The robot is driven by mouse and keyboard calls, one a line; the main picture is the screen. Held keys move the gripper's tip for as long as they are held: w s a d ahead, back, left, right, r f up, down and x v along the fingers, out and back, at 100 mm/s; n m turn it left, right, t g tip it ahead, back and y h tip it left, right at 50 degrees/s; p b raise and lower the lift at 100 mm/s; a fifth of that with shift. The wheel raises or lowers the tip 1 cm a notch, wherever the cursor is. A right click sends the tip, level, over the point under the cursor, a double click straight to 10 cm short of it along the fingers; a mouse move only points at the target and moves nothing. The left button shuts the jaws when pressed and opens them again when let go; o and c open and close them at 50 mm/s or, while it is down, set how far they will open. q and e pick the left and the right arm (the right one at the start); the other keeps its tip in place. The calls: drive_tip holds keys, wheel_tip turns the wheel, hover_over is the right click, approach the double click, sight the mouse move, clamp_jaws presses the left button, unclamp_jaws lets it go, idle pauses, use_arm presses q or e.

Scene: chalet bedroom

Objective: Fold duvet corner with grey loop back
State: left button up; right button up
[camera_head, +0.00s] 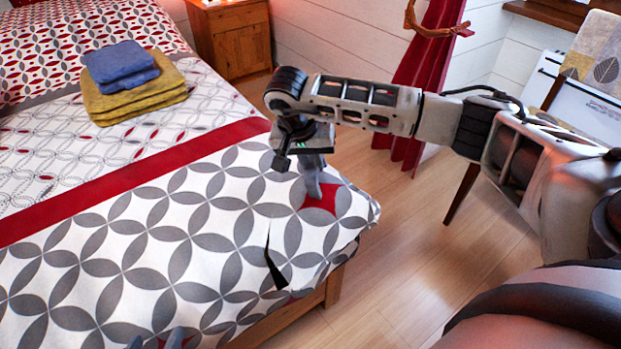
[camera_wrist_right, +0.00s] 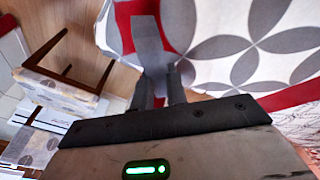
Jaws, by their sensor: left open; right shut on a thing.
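The duvet (camera_head: 200,240) has a white, grey and red leaf pattern and lies over the bed. Its corner near the bed's foot has a red patch (camera_head: 338,196). My right gripper (camera_head: 311,168) is above that corner, pointing down, shut on the grey loop. In the right wrist view the grey loop (camera_wrist_right: 148,45) is a flat strip running from between the fingers (camera_wrist_right: 161,88) across the duvet's red part. My left gripper (camera_head: 155,342) barely shows at the bottom edge, its fingertips apart and empty over the duvet.
Folded blue towels (camera_head: 121,62) and yellow towels (camera_head: 135,97) lie on the bed further back. A wooden nightstand (camera_head: 232,40) stands behind. The wooden bed frame (camera_head: 333,288) shows below the duvet edge.

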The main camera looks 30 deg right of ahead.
drive_tip(key=shift+w+a+r+g+h, duration=0.3)
drive_tip(key=shift+w+a+r+h, duration=0.25)
drive_tip(key=shift+a+r, duration=0.15)
drive_tip(key=shift+f, duration=0.15)
drive_tip(key=shift+w+a+r+h, duration=0.35)
drive_tip(key=shift+w+a, duration=0.05)
drive_tip(key=shift+a, duration=0.2)
drive_tip(key=shift+w+a+g+h, duration=0.25)
drive_tip(key=shift+a+g+h, duration=0.05)
drive_tip(key=shift+g, duration=0.2)
